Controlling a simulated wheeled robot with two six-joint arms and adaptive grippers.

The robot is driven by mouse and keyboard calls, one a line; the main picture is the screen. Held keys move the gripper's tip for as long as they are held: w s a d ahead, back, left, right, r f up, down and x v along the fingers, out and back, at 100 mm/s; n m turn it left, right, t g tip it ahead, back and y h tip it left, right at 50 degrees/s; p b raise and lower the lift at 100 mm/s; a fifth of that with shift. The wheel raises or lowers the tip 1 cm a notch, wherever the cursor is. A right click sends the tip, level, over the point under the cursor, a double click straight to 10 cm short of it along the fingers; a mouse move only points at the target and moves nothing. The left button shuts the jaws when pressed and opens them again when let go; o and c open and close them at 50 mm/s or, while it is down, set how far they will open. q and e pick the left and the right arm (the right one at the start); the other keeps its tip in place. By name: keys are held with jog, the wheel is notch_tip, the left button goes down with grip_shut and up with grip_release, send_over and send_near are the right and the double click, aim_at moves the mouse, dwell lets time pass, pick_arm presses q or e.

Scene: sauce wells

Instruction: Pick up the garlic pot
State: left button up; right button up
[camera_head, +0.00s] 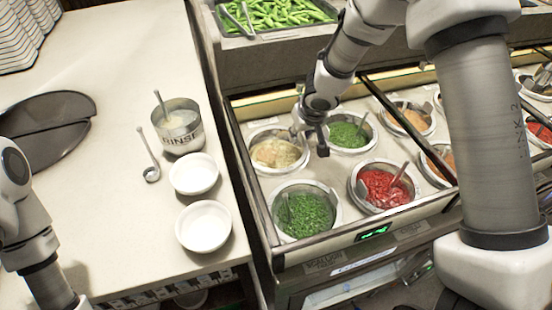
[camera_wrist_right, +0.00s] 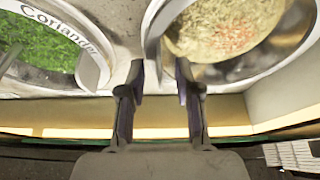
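The garlic pot appears to be the metal-rimmed pot (camera_head: 278,152) with beige, chunky contents flecked with red, in the back left well of the counter. In the wrist view it fills the upper right (camera_wrist_right: 235,28); no label of it is readable. My right gripper (camera_head: 312,138) is over the pot's right side. In the wrist view its two fingers (camera_wrist_right: 160,76) are apart, with the pot's near rim edge showing between them; contact cannot be told. My left arm shows at the left edge, but its gripper is out of view.
A coriander pot (camera_wrist_right: 40,45) stands beside it, green in the head view (camera_head: 347,133). A chopped green pot (camera_head: 304,214) and a red sauce pot (camera_head: 383,188) are in front. Two white bowls (camera_head: 204,228) and a rinse pot (camera_head: 179,127) stand on the left counter.

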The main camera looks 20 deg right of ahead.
jog(key=shift+s+r, duration=0.1)
jog(key=shift+r, duration=0.05)
jog(key=shift+c, duration=0.3)
grip_shut()
jog(key=shift+r+p, duration=0.5)
notch_tip(320, 180, up, 17)
jog(key=p, duration=1.3)
jog(key=shift+r, duration=0.1)
